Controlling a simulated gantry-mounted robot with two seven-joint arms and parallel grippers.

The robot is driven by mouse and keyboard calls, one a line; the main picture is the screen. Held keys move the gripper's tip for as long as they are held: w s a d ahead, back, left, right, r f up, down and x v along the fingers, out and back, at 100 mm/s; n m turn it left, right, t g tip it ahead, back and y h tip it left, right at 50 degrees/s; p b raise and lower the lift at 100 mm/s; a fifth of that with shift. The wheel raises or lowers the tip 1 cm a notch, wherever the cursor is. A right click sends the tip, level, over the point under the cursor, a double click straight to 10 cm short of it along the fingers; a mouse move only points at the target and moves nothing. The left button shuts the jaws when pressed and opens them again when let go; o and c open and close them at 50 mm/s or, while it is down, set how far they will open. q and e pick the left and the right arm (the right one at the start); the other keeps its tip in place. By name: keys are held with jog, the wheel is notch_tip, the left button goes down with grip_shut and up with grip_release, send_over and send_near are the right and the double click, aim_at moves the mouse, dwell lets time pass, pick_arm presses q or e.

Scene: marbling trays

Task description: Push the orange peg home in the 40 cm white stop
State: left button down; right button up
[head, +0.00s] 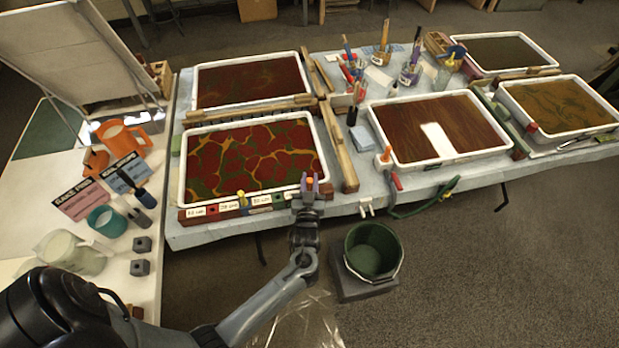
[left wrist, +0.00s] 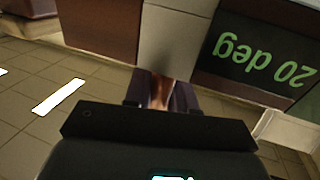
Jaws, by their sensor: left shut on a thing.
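My left gripper (head: 308,187) is at the front right corner of the red-and-green marbled tray (head: 322,160). It is shut on an orange peg (head: 310,182), which shows between its purple fingertips. In the left wrist view the peg (left wrist: 160,92) shows between the dark fingers of my left gripper (left wrist: 160,97), with its far end at the edge of a pale block (left wrist: 175,35), likely the white stop. How deep the peg sits is hidden. My right gripper is not in view.
A dark panel with green "20 deg" lettering (left wrist: 265,55) adjoins the pale block. Labelled blocks and a yellow peg (head: 243,198) line the tray's front edge. Another orange-topped peg (head: 387,152) stands by the right tray.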

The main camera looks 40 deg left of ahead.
pick_arm(q)
jog(key=shift+f, duration=0.15)
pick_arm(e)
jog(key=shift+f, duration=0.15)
pick_arm(q)
jog(key=c, duration=0.9)
grip_release()
jog(key=shift+o, duration=0.2)
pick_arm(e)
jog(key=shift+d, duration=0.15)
pick_arm(q)
jog(key=shift+s+d, duration=0.1)
